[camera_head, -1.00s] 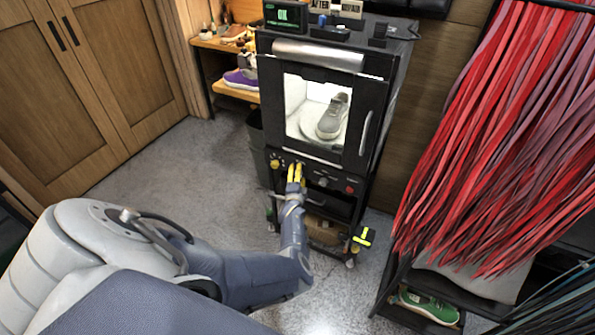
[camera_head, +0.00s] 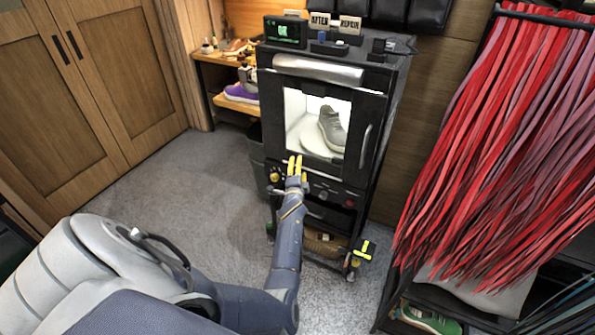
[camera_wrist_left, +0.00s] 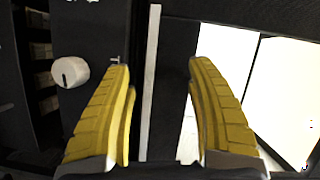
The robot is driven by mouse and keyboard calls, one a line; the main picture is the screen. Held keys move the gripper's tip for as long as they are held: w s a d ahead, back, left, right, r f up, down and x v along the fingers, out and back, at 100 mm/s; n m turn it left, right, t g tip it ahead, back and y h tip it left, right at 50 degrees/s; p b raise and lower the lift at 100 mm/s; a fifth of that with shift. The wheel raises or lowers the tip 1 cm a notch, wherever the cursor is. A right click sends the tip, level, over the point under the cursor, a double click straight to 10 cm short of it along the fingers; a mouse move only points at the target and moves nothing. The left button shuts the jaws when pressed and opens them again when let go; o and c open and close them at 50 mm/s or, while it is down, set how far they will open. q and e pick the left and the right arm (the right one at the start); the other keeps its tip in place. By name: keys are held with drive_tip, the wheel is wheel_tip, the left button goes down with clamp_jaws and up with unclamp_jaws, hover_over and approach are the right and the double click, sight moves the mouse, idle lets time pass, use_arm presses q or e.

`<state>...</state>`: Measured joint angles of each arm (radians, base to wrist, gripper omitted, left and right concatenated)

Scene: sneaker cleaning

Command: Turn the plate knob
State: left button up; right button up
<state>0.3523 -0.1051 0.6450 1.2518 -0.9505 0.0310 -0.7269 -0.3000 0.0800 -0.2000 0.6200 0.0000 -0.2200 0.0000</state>
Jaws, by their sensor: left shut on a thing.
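The black cabinet (camera_head: 375,120) has a lit window. Behind it a grey sneaker (camera_head: 332,128) sits on a round white plate (camera_head: 316,139). A control panel with a yellow knob (camera_head: 274,177) and a red button (camera_head: 349,203) lies below the window. My left gripper (camera_head: 294,163) is at the top of this panel, right of the yellow knob. In the left wrist view its yellow fingers (camera_wrist_left: 159,64) stand apart, with a pale strip (camera_wrist_left: 153,85) behind the gap. I see nothing gripped between them. A pale round knob (camera_wrist_left: 70,72) is outside the left finger.
A green-lit display (camera_head: 285,31) stands on the cabinet. Shelves with a purple shoe (camera_head: 240,93) are behind left. Red laces (camera_head: 500,130) hang at right. The floor (camera_head: 180,165) at left is clear.

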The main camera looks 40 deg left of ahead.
use_arm(q)
drive_tip(key=shift+s+f, duration=0.2)
idle(0.3)
